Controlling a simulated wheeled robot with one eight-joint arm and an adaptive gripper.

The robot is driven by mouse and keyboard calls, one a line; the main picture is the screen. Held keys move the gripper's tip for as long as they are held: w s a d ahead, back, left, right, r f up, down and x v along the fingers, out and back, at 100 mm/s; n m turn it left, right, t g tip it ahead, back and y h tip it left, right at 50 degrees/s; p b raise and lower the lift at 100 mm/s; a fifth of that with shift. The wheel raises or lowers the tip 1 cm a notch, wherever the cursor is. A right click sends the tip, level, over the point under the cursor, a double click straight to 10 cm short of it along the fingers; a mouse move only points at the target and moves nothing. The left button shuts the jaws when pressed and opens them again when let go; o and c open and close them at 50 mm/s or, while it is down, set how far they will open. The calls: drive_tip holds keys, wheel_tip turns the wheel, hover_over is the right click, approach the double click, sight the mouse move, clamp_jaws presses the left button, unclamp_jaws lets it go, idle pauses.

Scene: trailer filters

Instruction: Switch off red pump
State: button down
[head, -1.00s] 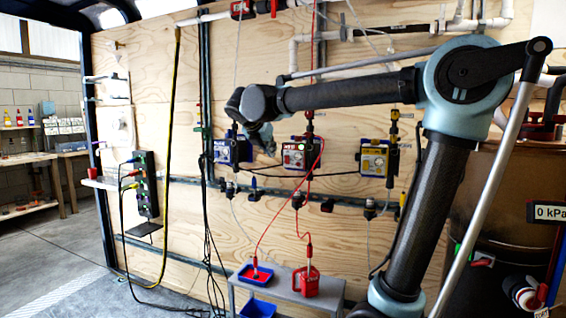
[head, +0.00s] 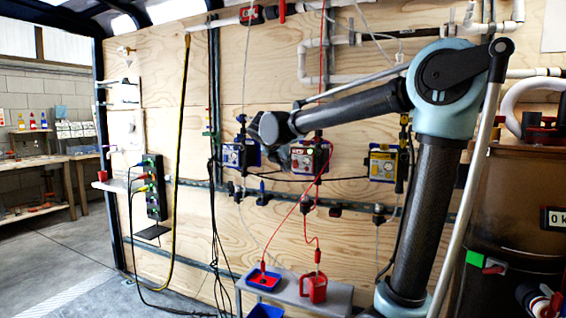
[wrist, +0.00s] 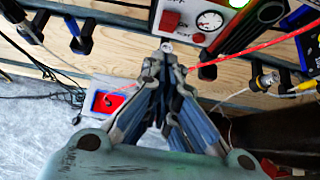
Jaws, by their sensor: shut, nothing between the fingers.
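In the head view my gripper (head: 282,158) is partly hidden by the wrist, just left of the red pump.
A blue pump (head: 240,156) hangs to the left and a yellow-faced one (head: 383,163) to the right. A red cord (wrist: 265,46) crosses right of my fingers.

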sight(295, 164)
drive_tip(key=shift+w+d+f, duration=0.1)
drive_tip(key=shift+w+d, duration=0.2)
drive_tip(key=shift+w, duration=0.5)
drive_tip(key=shift+w+d+r, duration=0.1)
drive_tip(key=shift+w+d, duration=0.2)
drive_tip(key=shift+w, duration=0.45)
drive_tip(key=shift+w+d+f, duration=0.1)
drive_tip(key=shift+w+d, duration=0.2)
drive_tip(key=shift+w, duration=0.5)
